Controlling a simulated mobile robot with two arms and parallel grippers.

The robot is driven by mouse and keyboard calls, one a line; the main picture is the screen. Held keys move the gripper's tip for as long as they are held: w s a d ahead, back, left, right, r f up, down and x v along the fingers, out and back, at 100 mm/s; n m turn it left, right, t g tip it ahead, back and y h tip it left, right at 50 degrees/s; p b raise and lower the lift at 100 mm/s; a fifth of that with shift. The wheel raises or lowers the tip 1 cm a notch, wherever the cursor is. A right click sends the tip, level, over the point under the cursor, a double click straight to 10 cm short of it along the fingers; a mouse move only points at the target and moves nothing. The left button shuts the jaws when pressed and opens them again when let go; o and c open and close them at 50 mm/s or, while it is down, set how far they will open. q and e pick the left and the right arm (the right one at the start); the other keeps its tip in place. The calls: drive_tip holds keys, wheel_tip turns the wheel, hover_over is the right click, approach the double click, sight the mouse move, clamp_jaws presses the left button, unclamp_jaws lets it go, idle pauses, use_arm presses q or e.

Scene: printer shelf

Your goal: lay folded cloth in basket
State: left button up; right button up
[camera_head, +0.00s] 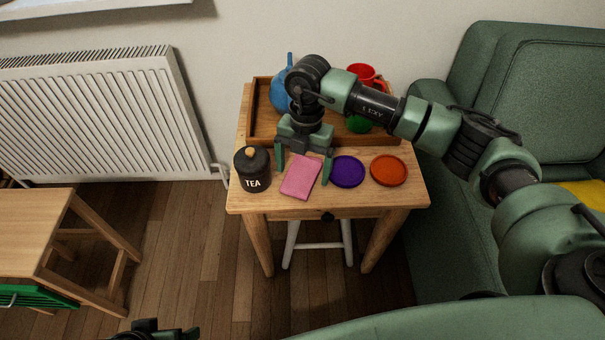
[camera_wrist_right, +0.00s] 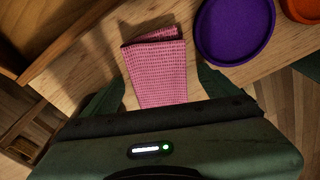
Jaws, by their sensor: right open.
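The folded pink cloth (camera_head: 300,178) lies flat near the front edge of the small wooden table, between a black tea jar and a purple coaster. My right gripper (camera_head: 303,166) points down over the cloth, open and empty. In the right wrist view the cloth (camera_wrist_right: 158,68) lies between the two spread fingers (camera_wrist_right: 158,88), and its near end is hidden by the gripper body. I cannot tell how far above the table the fingertips are. A dark part of my left arm shows at the bottom edge of the head view, with its jaws not readable. No basket is clearly identifiable.
The tea jar (camera_head: 252,168) stands left of the cloth; the purple (camera_head: 348,171) and orange (camera_head: 388,170) coasters lie right. Behind, a wooden tray (camera_head: 262,122) holds a blue item (camera_head: 279,92), a red cup (camera_head: 362,74) and a green item (camera_head: 358,123). A green sofa stands right.

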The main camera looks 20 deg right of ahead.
drive_tip(key=shift+r, duration=0.1)
drive_tip(key=c, duration=1.4)
